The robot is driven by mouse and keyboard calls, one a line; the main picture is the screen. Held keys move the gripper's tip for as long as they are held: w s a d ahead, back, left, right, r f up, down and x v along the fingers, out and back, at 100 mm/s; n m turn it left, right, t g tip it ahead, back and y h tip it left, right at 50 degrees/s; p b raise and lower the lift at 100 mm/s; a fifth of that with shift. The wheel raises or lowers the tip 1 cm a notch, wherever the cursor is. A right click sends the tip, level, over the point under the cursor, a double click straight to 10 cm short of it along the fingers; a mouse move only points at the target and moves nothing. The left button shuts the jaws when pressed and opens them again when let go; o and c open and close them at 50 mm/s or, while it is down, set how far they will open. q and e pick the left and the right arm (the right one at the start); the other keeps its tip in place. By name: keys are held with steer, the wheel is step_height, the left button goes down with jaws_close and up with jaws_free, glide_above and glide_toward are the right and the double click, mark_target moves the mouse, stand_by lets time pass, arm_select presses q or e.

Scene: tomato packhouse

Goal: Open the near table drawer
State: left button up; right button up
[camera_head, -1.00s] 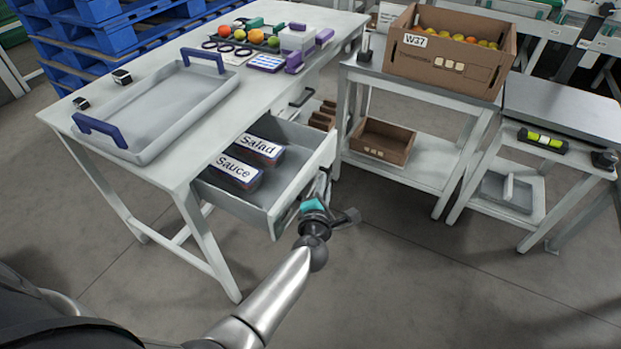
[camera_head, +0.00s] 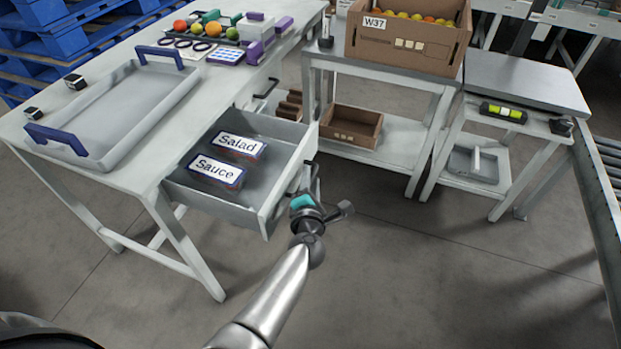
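The near table drawer (camera_head: 284,206) stands well out from under the white table (camera_head: 150,172). Inside it lie two stacks of labels, one reading "Salad" (camera_head: 239,145) and one reading "Sauce" (camera_head: 215,170). My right gripper is not in view.
A grey tray (camera_head: 88,152) with blue handles lies on the table, with fruit and purple items behind. A second drawer with a dark handle (camera_head: 267,88) is farther along. A side table holds a W37 carton (camera_head: 405,45). The floor in front is clear.

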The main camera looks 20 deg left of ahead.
arm_select(q)
steer(key=shift+o, duration=0.6)
steer(key=shift+s+r, duration=0.1)
steer(key=shift+s+d, duration=0.1)
steer(key=shift+s, duration=0.15)
steer(key=p+v, duration=0.4)
steer(key=v, duration=1)
steer(key=shift+s, duration=0.2)
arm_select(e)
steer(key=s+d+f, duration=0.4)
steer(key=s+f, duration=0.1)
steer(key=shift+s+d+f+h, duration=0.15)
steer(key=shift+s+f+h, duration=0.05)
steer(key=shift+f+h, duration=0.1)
arm_select(q)
steer(key=shift+d+r, duration=0.1)
steer(key=shift+r, duration=0.05)
